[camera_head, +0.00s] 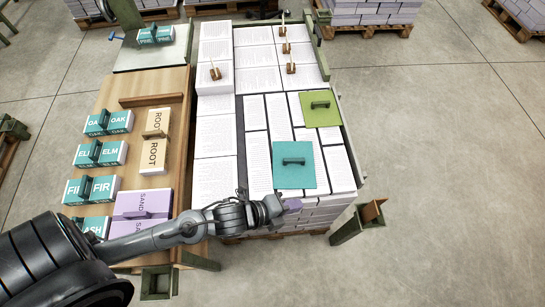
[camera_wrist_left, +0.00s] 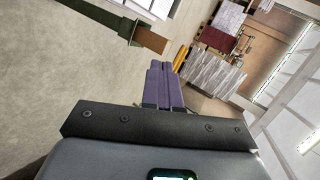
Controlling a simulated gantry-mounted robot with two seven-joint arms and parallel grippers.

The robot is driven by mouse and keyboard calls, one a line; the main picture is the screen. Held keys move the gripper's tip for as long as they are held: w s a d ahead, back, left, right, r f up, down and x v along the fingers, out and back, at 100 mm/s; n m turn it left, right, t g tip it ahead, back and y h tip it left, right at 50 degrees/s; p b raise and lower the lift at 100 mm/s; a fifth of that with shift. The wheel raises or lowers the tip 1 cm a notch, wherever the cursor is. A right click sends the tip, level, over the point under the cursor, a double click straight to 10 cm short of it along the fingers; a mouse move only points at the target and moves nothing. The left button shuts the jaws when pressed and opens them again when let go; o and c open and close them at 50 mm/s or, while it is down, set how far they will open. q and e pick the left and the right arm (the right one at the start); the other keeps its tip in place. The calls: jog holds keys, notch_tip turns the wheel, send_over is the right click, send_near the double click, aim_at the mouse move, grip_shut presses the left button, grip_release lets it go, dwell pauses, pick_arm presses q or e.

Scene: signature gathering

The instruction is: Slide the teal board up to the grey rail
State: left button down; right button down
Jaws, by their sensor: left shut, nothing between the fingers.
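The teal board (camera_head: 288,181), with a dark handle on top, lies flat on the white paper stacks in the head view. A dark grey strip (camera_head: 241,150), which looks like the grey rail, runs along the left side of these stacks, with a gap of white paper between it and the board. My left gripper (camera_head: 292,205) is shut and empty, just below the teal board's near edge in the picture; I cannot tell whether they touch. Its purple fingertips (camera_wrist_left: 163,72) are together in the left wrist view. My right gripper is not in view.
A lime-green board (camera_head: 322,117) with a handle lies beyond the teal one. Wooden pieces (camera_head: 291,68) stand on the far stacks. A wooden table (camera_head: 150,83) at left holds labelled blocks.

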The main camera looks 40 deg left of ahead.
pick_arm(q)
jog(key=a+f+m+g+h+b, duration=0.1)
jog(key=a+m, duration=0.3)
jog(key=m, duration=0.3)
jog(key=a+f+m+g+h+b, duration=0.1)
jog(key=a+f+m, duration=0.1)
jog(key=a+m, duration=0.2)
jog(key=w+a+f+m+g+h+b, duration=0.1)
jog(key=a+f+m+g, duration=0.1)
jog(key=a+m, duration=0.3)
jog(key=shift+m, duration=2.4)
jog(key=w+a+r+m+y, duration=0.1)
jog(key=w+a+r+y, duration=0.15)
jog(key=a, duration=0.75)
jog(key=b, duration=0.3)
send_near(275, 164)
jog(key=x, duration=0.3)
jog(key=shift+w+d+h, duration=0.25)
jog(key=shift+w, duration=0.05)
jog(key=shift+w+d, duration=0.8)
jog(key=shift+w, duration=0.05)
jog(key=shift+w+d, duration=0.5)
jog(key=shift+w, duration=0.05)
jog(key=shift+b, duration=0.3)
